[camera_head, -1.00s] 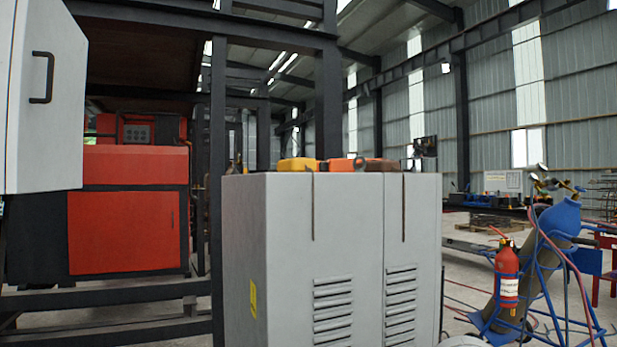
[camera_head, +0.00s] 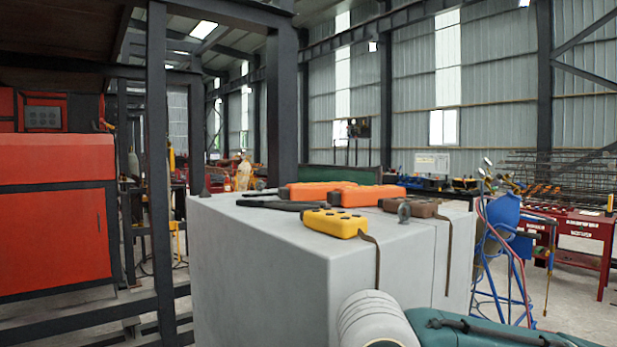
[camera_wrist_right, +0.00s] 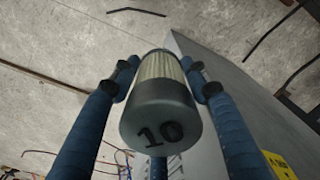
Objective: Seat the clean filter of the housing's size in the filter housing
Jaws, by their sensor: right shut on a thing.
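In the right wrist view, a cylindrical filter (camera_wrist_right: 158,98) has pale cream pleats and a dark grey end cap marked "10". My right gripper (camera_wrist_right: 163,66) is shut on it, with blue fingers on both sides and one more below. The cap faces the camera; the far end of the filter is hidden. In the head view, part of my right arm shows at the bottom right, but its gripper and the filter are out of frame. I cannot make out a filter housing in either view. My left gripper is not in view.
A grey cabinet (camera_head: 260,265) stands close ahead, with a yellow pendant (camera_head: 334,222), orange pendants (camera_head: 345,194) and a brown one (camera_head: 413,208) on top. Dark steel posts and a red machine (camera_head: 55,215) are at left. A blue frame and a red bench (camera_head: 575,240) are at right.

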